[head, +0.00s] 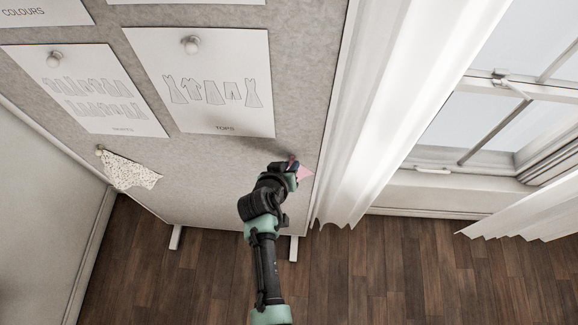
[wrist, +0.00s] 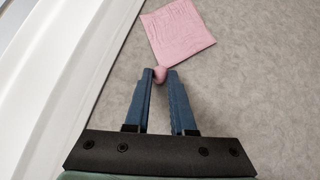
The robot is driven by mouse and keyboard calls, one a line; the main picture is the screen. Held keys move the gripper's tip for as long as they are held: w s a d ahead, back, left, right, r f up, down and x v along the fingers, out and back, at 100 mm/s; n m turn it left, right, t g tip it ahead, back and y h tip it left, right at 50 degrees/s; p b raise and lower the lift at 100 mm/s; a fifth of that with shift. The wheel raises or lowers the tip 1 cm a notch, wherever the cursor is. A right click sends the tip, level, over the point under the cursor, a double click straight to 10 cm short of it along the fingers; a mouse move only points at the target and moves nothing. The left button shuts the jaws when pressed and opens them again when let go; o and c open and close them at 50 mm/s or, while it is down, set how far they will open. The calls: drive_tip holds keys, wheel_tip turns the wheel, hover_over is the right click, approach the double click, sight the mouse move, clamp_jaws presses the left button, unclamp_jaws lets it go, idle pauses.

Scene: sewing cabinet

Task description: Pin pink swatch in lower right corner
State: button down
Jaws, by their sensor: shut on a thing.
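The pink swatch (wrist: 180,33) lies against or close to the grey pinboard (wrist: 255,85) in the wrist view. In the head view the swatch (head: 306,173) shows only partly, at the board's lower right corner, beside my gripper (head: 291,165). In the wrist view my gripper (wrist: 161,73) is shut on a round pink pin head (wrist: 160,75) at the swatch's near corner. The pin's point is hidden, and I cannot tell whether it is in the board (head: 215,185).
A cream speckled swatch (head: 131,171) hangs from a pin at the board's lower left. Pinned sheets, including a "TOPS" sheet (head: 205,105), are above. A white curtain (head: 385,110) hangs just right of the board, before a window (head: 480,120). Wooden floor (head: 400,265) lies below.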

drive_tip(key=c, duration=0.7)
unclamp_jaws()
